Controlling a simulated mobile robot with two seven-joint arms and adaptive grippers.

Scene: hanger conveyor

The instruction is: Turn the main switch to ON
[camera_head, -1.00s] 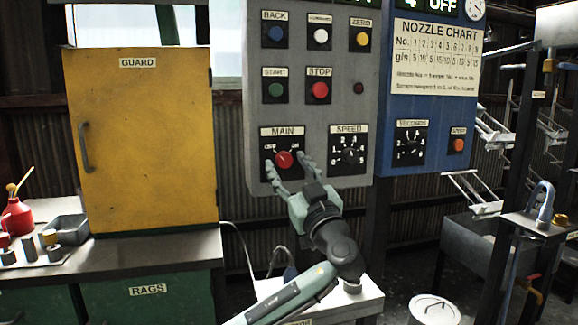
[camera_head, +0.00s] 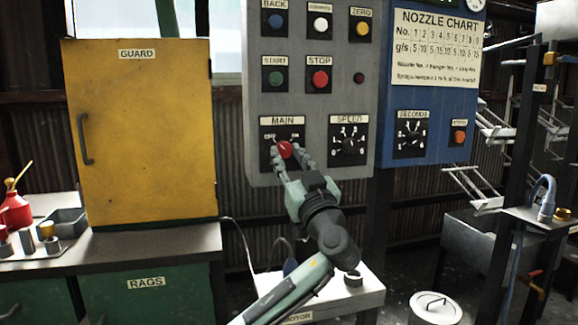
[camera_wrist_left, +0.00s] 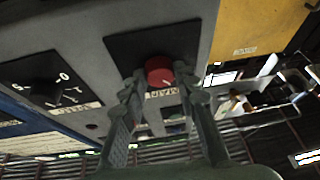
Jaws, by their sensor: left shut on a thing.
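The main switch is a red knob (camera_head: 285,149) on a black plate under the MAIN label, low on the grey control panel (camera_head: 260,100). My left gripper (camera_head: 290,155) is up at the panel with its fingers on either side of the knob, shut on it. In the left wrist view the red knob (camera_wrist_left: 160,72) sits between the two fingertips (camera_wrist_left: 158,80). The pointer's setting is hard to make out, as the fingers partly cover the plate. My right gripper is in neither view.
The black SPEED dial (camera_head: 348,147) is close to the right of the knob. Above are the green START button (camera_head: 276,78) and red STOP button (camera_head: 320,78). A blue panel (camera_head: 430,120) stands at the right, a yellow GUARD cabinet (camera_head: 145,150) at the left. A white table is below.

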